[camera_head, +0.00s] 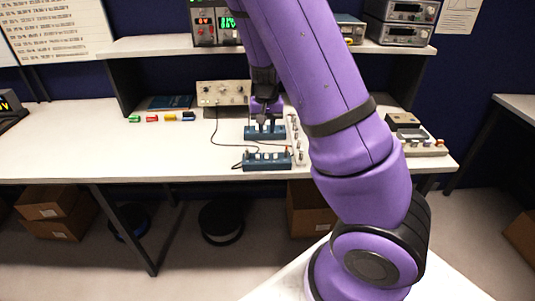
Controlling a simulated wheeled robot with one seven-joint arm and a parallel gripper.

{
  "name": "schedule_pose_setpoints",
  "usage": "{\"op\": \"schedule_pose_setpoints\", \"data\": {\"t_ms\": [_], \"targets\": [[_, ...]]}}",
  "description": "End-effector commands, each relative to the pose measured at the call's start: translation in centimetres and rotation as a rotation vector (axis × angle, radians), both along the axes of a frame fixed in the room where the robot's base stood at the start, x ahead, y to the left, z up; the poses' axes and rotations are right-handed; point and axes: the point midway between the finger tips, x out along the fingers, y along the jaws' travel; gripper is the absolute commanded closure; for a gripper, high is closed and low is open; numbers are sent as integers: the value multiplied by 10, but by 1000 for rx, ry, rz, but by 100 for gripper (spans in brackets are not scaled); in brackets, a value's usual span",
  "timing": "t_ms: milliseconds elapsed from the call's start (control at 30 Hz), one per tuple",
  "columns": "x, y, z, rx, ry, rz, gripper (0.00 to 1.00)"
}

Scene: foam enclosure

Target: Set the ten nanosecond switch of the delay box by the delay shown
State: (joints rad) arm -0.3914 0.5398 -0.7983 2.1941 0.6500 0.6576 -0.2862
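Two blue boxes with small switches along their tops lie on the white bench, one behind the other. The far blue box (250,133) is directly under my gripper (266,120). The near blue box (267,162) has several pale switches and a dark cable at its left end. I cannot tell which one is the delay box, and no switch label or setting is readable. My gripper points down at the top of the far box and hides part of it. Its fingertips are too small to show whether they are open, shut or touching a switch.
A beige instrument (222,93) with knobs stands behind the boxes, with a black cable nearby. Small parts (296,140) line the boxes' right side. Instruments with lit displays (217,22) stand on the shelf (160,45). The bench's left (60,140) is mostly clear.

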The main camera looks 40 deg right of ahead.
Motion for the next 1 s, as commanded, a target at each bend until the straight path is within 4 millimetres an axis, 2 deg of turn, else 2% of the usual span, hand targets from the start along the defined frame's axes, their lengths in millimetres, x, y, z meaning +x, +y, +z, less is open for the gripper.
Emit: {"op": "schedule_pose_setpoints", "data": {"t_ms": [167, 500, 700, 1000], "targets": [[0, -1, -13, -3, 3, -3, 76], [0, -2, -71, -3, 4, -4, 76], [0, -1, -97, -3, 3, -2, 76], [0, -1, -108, -2, 1, -1, 76]]}}
